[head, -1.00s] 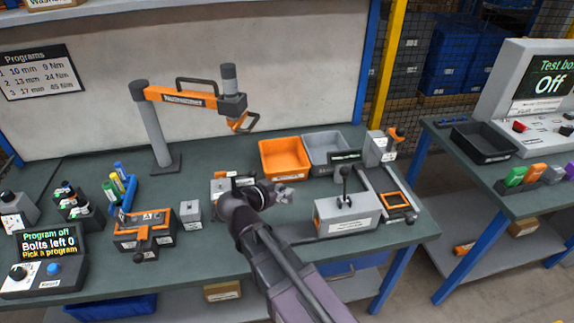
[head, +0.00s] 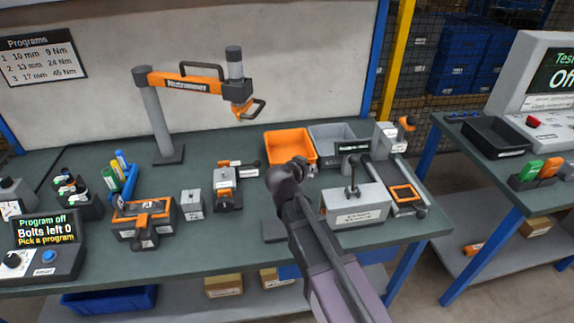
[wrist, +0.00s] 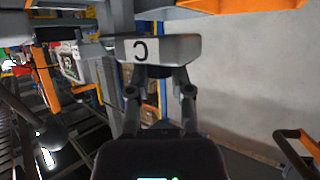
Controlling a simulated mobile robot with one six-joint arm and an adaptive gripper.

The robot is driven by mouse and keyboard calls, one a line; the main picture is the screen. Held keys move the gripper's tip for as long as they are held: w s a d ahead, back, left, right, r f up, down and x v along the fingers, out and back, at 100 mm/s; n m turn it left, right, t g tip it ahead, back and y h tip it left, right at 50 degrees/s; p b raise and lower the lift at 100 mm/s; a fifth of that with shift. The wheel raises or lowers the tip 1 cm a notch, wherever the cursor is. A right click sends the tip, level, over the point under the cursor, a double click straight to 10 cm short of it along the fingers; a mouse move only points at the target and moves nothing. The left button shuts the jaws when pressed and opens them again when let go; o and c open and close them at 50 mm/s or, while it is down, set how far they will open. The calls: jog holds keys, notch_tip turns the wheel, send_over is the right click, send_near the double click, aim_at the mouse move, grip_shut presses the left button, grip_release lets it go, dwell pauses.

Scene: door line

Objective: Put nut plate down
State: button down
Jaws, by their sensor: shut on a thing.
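My gripper (wrist: 160,74) is shut on a grey block-like piece (wrist: 178,47) with a white label reading "C" in the wrist view; I take this to be the nut plate. The piece is held clear of the bench, between both fingertips. In the head view my gripper (head: 306,168) is above the bench, in front of the orange bin (head: 290,148). My own wrist mostly hides the fingers there, and the held piece cannot be made out.
Left of my arm stands a small fixture (head: 226,189) with orange parts. Right of it are a grey lever box (head: 357,207) and a slide with an orange frame (head: 402,193). A grey bin (head: 330,138) stands behind. A flat dark plate (head: 274,231) lies near the front edge.

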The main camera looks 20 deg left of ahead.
jog(key=w+d+f+n+y+b, duration=0.1)
jog(key=w+d+f+b, duration=0.1)
jog(key=w, duration=0.6)
jog(key=shift+d+f+y+b, duration=0.2)
jog(key=shift+f+y+b, duration=0.2)
jog(key=shift+f, duration=0.35)
jog(key=shift+a, duration=0.1)
jog(key=w+a+f+b, duration=0.1)
jog(key=w+a, duration=0.5)
jog(key=a, duration=0.6)
jog(key=shift+w+a+f, duration=0.2)
jog(key=shift+w+a, duration=0.2)
